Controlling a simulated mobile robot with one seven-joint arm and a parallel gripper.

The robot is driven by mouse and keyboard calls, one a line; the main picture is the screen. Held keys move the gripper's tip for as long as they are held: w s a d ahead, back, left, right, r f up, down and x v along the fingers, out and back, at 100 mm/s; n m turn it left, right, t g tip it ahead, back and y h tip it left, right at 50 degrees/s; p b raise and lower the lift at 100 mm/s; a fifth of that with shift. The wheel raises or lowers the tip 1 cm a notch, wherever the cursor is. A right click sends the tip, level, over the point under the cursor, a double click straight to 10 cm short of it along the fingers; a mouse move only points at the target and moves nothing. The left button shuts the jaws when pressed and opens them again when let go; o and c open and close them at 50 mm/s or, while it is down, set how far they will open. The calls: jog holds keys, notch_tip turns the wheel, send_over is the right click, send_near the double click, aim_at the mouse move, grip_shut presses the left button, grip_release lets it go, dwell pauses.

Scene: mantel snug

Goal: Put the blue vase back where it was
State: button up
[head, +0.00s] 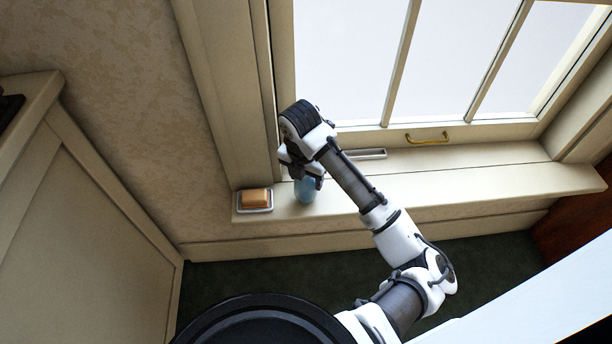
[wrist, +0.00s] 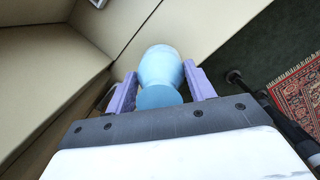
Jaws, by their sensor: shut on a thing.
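The blue vase (head: 305,191) is at the window sill (head: 415,182), right of a small dish. My gripper (head: 302,178) is above it in the head view and partly hides it. In the wrist view the light blue vase (wrist: 160,75) is between the two purple fingers of my gripper (wrist: 160,88), which is shut on it. I cannot tell whether its base touches the sill.
A dish (head: 240,208) with an orange-brown block (head: 255,197) on it stands close left of the vase, at the sill's left end. The sill to the right is clear. The window has a brass handle (head: 427,138). A patterned rug (wrist: 298,90) lies on the dark floor.

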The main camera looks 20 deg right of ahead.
jog(key=shift+f, duration=0.15)
jog(key=o, duration=1.1)
jog(key=r, duration=0.4)
jog(key=r+p, duration=0.1)
jog(key=r, duration=0.3)
jog(key=s+a+r+p, duration=0.1)
jog(key=r, duration=0.3)
jog(key=shift+a+r, duration=0.1)
jog(key=shift+r, duration=0.05)
